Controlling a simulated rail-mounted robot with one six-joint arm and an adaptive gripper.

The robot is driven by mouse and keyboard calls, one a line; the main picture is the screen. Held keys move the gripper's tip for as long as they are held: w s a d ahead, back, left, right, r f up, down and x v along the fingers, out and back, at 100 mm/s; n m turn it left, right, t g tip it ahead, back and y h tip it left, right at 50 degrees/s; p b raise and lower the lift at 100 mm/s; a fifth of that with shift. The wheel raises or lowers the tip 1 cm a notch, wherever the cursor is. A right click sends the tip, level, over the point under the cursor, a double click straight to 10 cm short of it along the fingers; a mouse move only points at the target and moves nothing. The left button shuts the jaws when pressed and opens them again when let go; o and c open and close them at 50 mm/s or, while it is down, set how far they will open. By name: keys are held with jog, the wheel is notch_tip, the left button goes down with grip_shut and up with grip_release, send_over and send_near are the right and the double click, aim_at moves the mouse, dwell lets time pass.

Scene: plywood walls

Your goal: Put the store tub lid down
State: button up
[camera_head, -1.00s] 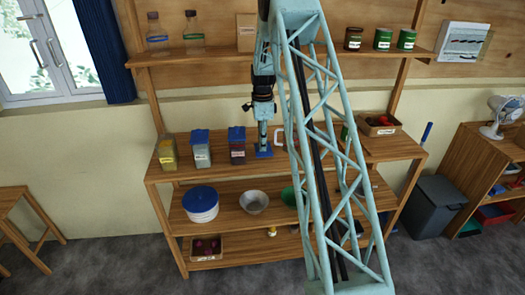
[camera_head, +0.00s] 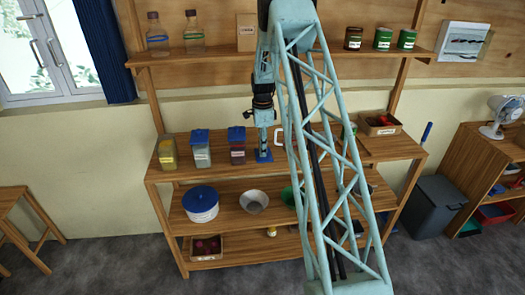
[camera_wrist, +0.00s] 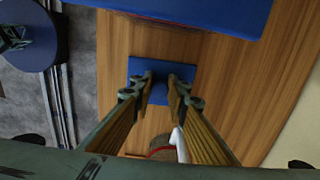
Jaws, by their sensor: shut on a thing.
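The store tub lid (camera_head: 264,158) is a small blue square with a raised grip. It is at the middle shelf board, right of the tubs. My gripper (camera_head: 264,147) points down and is shut on its grip. In the wrist view, the lid (camera_wrist: 147,68) lies beyond my fingertips (camera_wrist: 160,84), over bare wood. I cannot tell whether it touches the board. Three tubs stand to the left: one with yellow contents and no blue lid showing (camera_head: 168,155), and two with blue lids (camera_head: 201,155) (camera_head: 237,150).
A white mug-like thing (camera_head: 279,137) stands just right of the lid, partly behind my arm's lattice. A box with red items (camera_head: 380,130) is farther right. The board's front strip (camera_head: 215,173) is clear. A blue-lidded bucket (camera_head: 201,208) and a bowl (camera_head: 254,204) sit below.

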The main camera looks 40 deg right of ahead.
jog(key=o, duration=0.8)
jog(key=shift+o, duration=0.2)
notch_tip(320, 180, up, 12)
dwell(0.4)
jog(key=shift+r, duration=0.1)
jog(key=shift+r, duration=0.1)
dwell(0.4)
